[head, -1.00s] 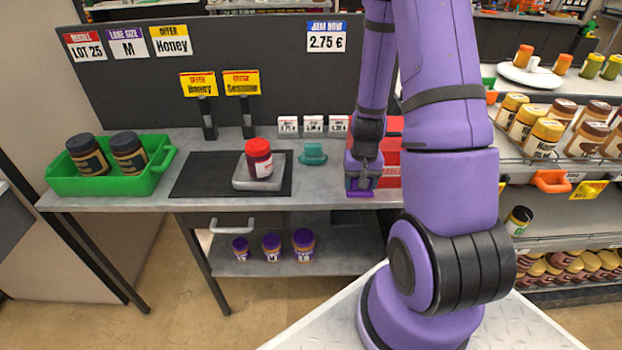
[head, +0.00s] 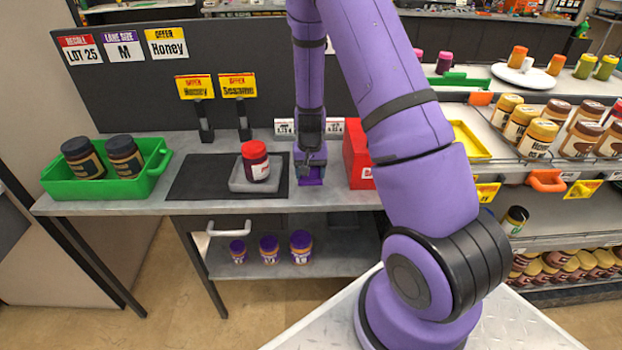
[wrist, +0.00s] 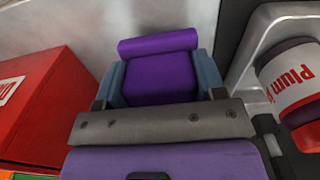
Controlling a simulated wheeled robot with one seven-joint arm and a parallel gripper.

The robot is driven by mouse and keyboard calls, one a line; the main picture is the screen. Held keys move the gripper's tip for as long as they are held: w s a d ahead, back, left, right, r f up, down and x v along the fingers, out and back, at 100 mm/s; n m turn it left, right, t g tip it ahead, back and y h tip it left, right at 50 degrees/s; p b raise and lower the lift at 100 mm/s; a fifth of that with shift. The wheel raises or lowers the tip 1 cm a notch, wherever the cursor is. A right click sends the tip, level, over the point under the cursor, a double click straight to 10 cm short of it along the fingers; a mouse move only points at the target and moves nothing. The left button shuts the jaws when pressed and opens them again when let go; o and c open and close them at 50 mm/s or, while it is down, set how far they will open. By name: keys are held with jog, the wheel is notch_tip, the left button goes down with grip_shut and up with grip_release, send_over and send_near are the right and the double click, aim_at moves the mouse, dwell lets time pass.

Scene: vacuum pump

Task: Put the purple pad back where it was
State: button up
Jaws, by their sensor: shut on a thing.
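My gripper (head: 311,172) is shut on the purple pad (wrist: 158,75), which sits between its two blue-grey fingers in the wrist view. In the head view the purple pad (head: 311,176) shows just below the gripper, over the grey counter right of the black mat. I cannot tell whether the pad touches the counter. A teal pad seen earlier in this area is now hidden behind my gripper.
A jar with a red lid (head: 255,161) stands on a grey tray (head: 240,184) on the black mat (head: 200,176), close to my gripper's left. A red box (head: 356,155) stands to the right. A green crate (head: 105,189) with two dark jars is at far left.

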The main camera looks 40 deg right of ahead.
aim_at(311, 179)
jog(key=shift+s+d+f, duration=0.1)
jog(key=shift+f, duration=1.3)
jog(key=o, duration=0.9)
jog(key=shift+f, duration=0.1)
